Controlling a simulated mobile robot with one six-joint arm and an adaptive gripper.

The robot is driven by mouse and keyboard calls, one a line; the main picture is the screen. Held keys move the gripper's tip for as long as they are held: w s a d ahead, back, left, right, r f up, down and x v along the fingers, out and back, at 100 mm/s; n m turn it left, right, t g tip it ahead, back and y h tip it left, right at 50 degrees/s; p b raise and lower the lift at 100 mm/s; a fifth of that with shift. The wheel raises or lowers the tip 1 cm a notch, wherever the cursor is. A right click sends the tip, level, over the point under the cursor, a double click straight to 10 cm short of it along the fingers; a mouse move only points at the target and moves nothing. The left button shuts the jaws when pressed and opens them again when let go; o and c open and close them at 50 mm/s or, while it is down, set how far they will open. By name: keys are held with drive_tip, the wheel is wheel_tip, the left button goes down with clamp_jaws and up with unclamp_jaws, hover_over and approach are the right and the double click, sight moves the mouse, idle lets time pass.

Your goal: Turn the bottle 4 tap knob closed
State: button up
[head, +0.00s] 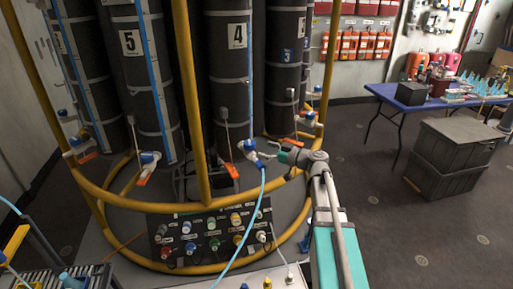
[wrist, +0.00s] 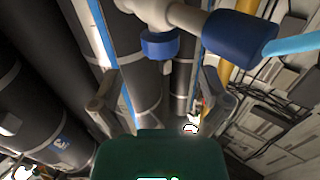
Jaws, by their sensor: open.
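The bottle 4 (head: 236,60) is a tall dark cylinder with a "4" label, behind the yellow rail. Its white tap (head: 252,154) hangs low at the front, with a light blue hose running down from it. In the wrist view the white tap body (wrist: 180,14) crosses the top. The blue tap knob (wrist: 160,45) points down from it, and a larger blue hose fitting (wrist: 240,38) sits to its right. My gripper (head: 266,150) is open just right of the tap. In the wrist view my gripper (wrist: 160,78) has its fingers on either side, below the knob, with nothing visible between them.
The yellow rail (head: 195,90) curves around the bottles and below the tap. A knob panel (head: 210,235) stands below. Bottle 5 (head: 130,75) is to the left. A blue table (head: 385,93) and dark crates (head: 450,155) stand right, with open floor between.

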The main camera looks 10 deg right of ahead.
drive_tip(key=shift+v, duration=2.95)
drive_tip(key=shift+c, duration=1.4)
drive_tip(key=s+a+f+m+g+h, duration=0.45)
drive_tip(key=s+a+f+g, duration=0.3)
drive_tip(key=a+f, duration=0.35)
drive_tip(key=s+d+f+m+g+h, duration=0.2)
drive_tip(key=s+f+m+g+h, duration=0.2)
drive_tip(key=s+f+h, duration=0.3)
drive_tip(key=s+m+h, duration=0.1)
drive_tip(key=s+h, duration=0.1)
drive_tip(key=s, duration=0.2)
drive_tip(key=shift+d+f+m, duration=0.15)
drive_tip(key=shift+f+m, duration=0.15)
drive_tip(key=shift+m, duration=0.05)
